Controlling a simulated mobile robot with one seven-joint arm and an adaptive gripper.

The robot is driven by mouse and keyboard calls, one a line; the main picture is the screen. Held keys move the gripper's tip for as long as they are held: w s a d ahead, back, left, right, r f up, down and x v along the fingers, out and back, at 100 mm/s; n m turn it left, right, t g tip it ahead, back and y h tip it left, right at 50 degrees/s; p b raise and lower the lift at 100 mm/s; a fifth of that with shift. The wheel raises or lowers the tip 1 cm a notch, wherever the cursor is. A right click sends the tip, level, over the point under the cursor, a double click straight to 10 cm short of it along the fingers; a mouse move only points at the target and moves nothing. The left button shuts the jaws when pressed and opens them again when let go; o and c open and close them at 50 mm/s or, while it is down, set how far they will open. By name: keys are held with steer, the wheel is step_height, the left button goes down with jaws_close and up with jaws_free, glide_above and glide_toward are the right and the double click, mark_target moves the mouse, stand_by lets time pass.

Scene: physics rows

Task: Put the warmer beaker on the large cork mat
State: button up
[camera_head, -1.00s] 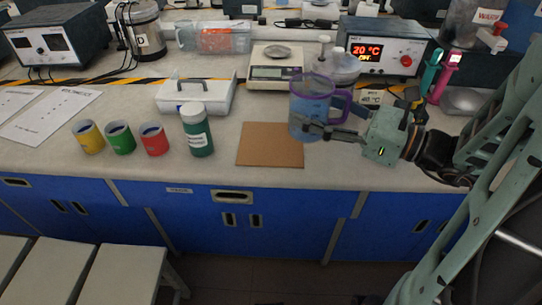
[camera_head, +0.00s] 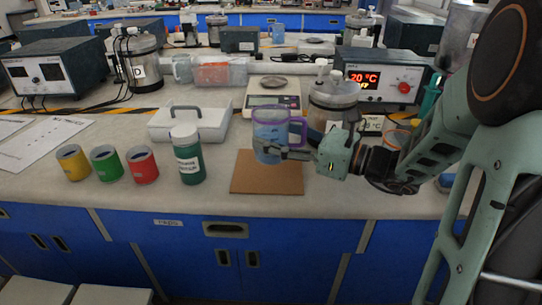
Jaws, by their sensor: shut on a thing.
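A translucent blue beaker (camera_head: 268,129) with a purple rim and handle is upright in my gripper (camera_head: 284,153). The fingers are shut on its lower body from the right. The large cork mat (camera_head: 266,184) lies flat near the front of the bench. The beaker's base overlaps the mat's far part in the picture; I cannot tell whether it touches the mat. Nothing visible on the beaker shows its warmth. A clear beaker (camera_head: 182,69) stands farther back at the left.
A green-labelled bottle (camera_head: 187,157) and yellow, green and red cups stand left of the mat. A scale (camera_head: 273,96) is behind the beaker. A water bath (camera_head: 333,105) and a 20 °C control box (camera_head: 380,78) are at the right. The bench front edge is close.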

steer(key=shift+w+a+f, duration=0.25)
steer(key=shift+w+f, duration=0.35)
steer(key=shift+f, duration=0.25)
steer(key=shift+w+a+f+b, duration=0.15)
steer(key=shift+f+b, duration=0.45)
steer(key=shift+f, duration=0.3)
steer(key=shift+w+d+f+b, duration=0.1)
steer(key=shift+f+b, duration=0.45)
steer(key=shift+f, duration=0.3)
steer(key=shift+f, duration=0.15)
steer(key=o, duration=1.4)
steer(key=shift+o, duration=0.2)
steer(key=shift+s+d+r, duration=0.15)
steer(key=shift+d+r, duration=0.05)
steer(key=shift+d, duration=0.05)
steer(key=p+v, duration=0.3)
steer(key=v, duration=0.8)
steer(key=shift+s+d+f, duration=0.1)
steer(key=shift+d, duration=0.1)
